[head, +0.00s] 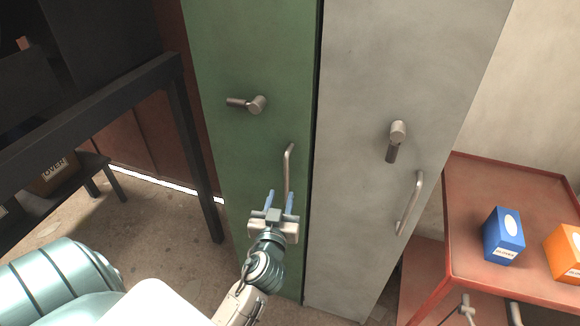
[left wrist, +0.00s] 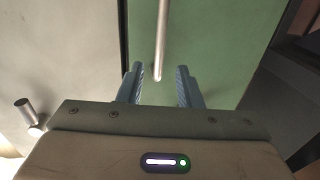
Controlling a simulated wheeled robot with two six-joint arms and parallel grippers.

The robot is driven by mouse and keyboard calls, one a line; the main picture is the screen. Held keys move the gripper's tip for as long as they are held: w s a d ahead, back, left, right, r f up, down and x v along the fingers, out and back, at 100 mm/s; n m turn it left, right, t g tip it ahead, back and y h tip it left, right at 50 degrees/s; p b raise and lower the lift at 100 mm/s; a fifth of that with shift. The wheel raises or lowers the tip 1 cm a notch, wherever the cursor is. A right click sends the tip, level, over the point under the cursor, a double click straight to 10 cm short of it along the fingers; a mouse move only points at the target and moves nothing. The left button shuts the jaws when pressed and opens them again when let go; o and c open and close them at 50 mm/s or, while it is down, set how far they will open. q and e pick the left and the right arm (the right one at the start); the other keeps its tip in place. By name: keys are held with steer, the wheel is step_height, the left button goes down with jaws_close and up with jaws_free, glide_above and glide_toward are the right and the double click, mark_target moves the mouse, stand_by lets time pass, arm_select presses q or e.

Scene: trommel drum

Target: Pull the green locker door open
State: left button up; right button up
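The green locker door (head: 245,55) stands shut, flush beside a grey locker door. It has a metal lever (head: 247,104) lying level, pointing left, and an upright bar handle (head: 287,172) below it near its right edge. My left gripper (head: 281,197) is open at the lower part of this handle. In the left wrist view the gripper (left wrist: 159,82) has one blue finger on each side of the handle (left wrist: 161,40), with gaps visible at both sides. The green door (left wrist: 205,45) fills the middle there. My right gripper does not show.
The grey locker door (head: 380,70) has a lever (head: 396,138) pointing down and its own bar handle (head: 410,205). A red cart (head: 465,200) with a blue box (head: 503,236) and an orange box (head: 567,250) stands right. A dark table frame (head: 190,150) stands close at left.

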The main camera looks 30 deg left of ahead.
mark_target(286, 175)
arm_select(q)
steer(key=p+x, duration=0.4)
steer(key=x, duration=0.6)
steer(key=shift+w+f, duration=0.1)
steer(key=c, duration=0.7)
